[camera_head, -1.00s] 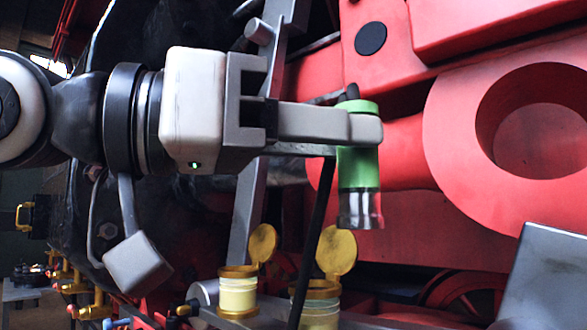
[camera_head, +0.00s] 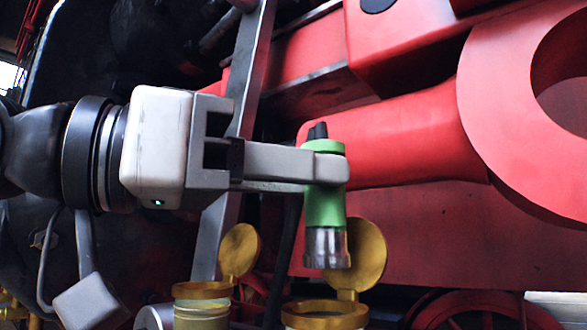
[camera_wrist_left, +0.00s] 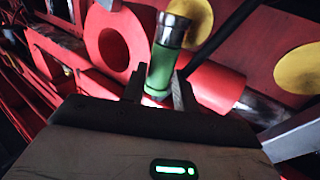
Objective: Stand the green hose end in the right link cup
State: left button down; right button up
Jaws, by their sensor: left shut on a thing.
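The green hose end (camera_head: 324,205) is a green cylinder with a clear or metallic lower tip, held nearly upright in the head view. My left gripper (camera_head: 325,165) is shut on it near its upper part. The hose end (camera_wrist_left: 162,65) also shows between the fingers of my left gripper (camera_wrist_left: 158,90) in the left wrist view. The right link cup (camera_head: 325,314) has a brass rim and an open round brass lid behind it. The hose end's tip hangs above this cup, apart from it. The cup's lower part is cut off by the picture edge. My right gripper is not in view.
A second brass-rimmed cup (camera_head: 202,290) with its lid raised stands to the left. Red engine parts (camera_head: 400,140) fill the back and right, with a large red ring (camera_head: 515,150) at the right. A grey slanted bar (camera_head: 245,80) runs behind my left gripper.

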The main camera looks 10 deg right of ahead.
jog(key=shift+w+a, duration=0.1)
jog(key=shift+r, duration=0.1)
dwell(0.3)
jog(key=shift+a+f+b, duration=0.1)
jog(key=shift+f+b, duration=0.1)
jog(key=shift+b, duration=0.25)
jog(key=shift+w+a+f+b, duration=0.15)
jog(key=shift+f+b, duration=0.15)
jog(key=shift+b, duration=0.5)
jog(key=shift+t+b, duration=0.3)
jog(key=shift+b, duration=0.05)
